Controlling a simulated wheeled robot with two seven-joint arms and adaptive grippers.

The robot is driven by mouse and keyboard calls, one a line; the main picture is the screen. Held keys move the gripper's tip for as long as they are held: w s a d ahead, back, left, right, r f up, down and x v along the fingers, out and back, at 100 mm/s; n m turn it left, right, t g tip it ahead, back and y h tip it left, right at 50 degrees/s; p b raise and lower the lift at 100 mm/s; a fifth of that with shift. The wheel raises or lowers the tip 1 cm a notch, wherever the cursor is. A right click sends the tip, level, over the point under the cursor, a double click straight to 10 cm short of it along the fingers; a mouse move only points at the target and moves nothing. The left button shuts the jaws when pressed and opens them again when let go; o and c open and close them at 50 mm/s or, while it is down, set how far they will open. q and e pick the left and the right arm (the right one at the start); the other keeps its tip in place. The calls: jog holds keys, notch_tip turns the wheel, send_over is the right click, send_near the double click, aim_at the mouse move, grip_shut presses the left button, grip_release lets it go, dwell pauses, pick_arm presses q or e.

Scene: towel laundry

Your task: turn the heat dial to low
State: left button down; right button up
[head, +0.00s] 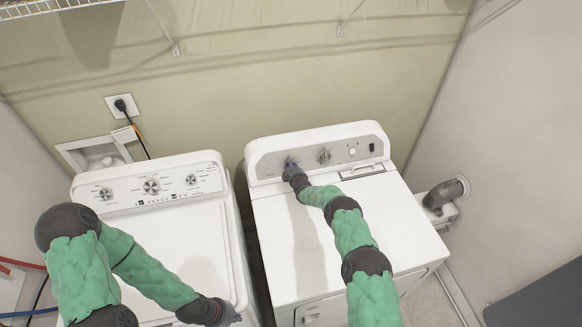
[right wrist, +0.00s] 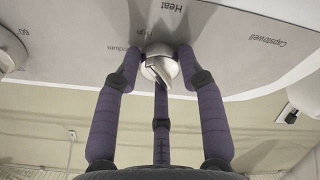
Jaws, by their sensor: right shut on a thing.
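The heat dial (right wrist: 158,66) is a round metal knob with a slanted ridge, under the label "Heat" in the right wrist view. The labels "High" and "Medium" are printed beside it; the "Low" mark is not readable. In the head view the dial is at the left of the right-hand machine's control panel, mostly covered by my right gripper (head: 290,165). The right gripper's purple fingers are shut around the dial's sides, as the right wrist view (right wrist: 158,75) shows. My left gripper (head: 226,314) hangs low over the left machine's front right; its finger opening is unclear.
A vent pipe (head: 440,194) is at the right wall.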

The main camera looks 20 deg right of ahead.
jog(key=shift+f+n+y+b, duration=0.1)
jog(key=shift+n+y+b, duration=0.3)
jog(key=shift+n+b, duration=3.4)
jog(key=shift+b, duration=0.45)
jog(key=o, duration=1.1)
jog(key=shift+a, duration=0.1)
jog(key=shift+o, duration=0.2)
jog(key=shift+s+r, duration=0.1)
jog(key=shift+r, duration=0.1)
jog(key=v, duration=1.1)
jog(key=shift+s+d+r, duration=0.25)
